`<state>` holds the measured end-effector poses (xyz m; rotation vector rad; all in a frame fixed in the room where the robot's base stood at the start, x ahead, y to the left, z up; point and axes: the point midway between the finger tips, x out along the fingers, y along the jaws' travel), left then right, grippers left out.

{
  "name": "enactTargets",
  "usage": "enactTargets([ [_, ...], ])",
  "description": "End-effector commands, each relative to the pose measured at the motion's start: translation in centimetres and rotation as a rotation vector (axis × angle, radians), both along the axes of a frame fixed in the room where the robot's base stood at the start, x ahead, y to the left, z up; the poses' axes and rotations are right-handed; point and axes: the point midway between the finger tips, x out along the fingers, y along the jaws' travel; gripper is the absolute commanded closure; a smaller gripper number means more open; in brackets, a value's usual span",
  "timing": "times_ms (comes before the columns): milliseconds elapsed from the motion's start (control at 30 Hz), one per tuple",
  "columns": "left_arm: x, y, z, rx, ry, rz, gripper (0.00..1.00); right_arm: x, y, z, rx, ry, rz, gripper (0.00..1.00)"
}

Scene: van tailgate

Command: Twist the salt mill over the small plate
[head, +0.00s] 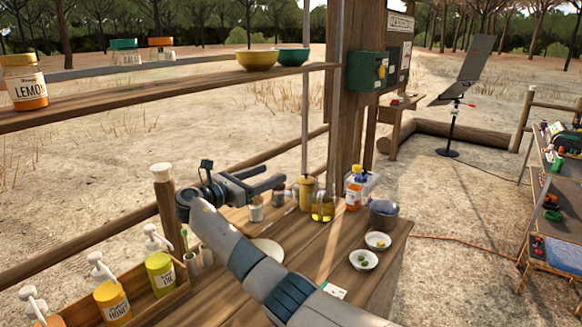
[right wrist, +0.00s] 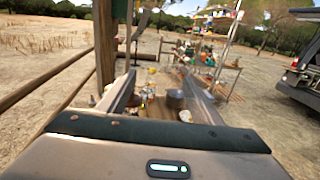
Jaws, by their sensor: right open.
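A pale plate (head: 267,250) lies on the wooden counter, partly hidden behind my right forearm. A tan, knobbed container (head: 306,188) stands farther right, beside a glass of yellow liquid (head: 322,208). My right gripper (head: 280,186) is open and empty, its fingers pointing right above the back of the counter. In the right wrist view its fingers (right wrist: 158,80) are spread apart with nothing seen held. My left gripper is not in view.
Pump bottles (head: 160,272) stand in a wooden rack at front left. Small bowls (head: 363,260) and a grey pot (head: 384,214) are at the right. A shelf (head: 150,98) with jars and bowls runs above. A thick post (head: 349,130) stands behind.

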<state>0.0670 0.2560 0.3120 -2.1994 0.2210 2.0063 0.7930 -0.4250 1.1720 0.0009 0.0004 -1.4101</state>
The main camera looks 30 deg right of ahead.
Motion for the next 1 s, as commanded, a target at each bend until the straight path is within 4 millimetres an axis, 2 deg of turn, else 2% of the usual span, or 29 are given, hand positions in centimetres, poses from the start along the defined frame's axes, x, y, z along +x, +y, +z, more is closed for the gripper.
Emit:
enactTargets([
  [467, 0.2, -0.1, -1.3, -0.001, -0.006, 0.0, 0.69, -4.7, -3.0, 3.2, -0.001, -0.004, 0.0, 0.41],
  [600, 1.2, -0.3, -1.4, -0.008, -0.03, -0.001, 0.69, -5.7, -3.8, 4.0, -0.001, -0.002, -0.001, 0.41],
  [800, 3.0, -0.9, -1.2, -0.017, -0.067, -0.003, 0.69, -6.4, -4.1, 4.5, -0.001, 0.0, -0.001, 0.41],
  [1000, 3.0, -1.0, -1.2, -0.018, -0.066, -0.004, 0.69, -6.4, -4.1, 4.6, 0.0, 0.0, 0.0, 0.41],
])
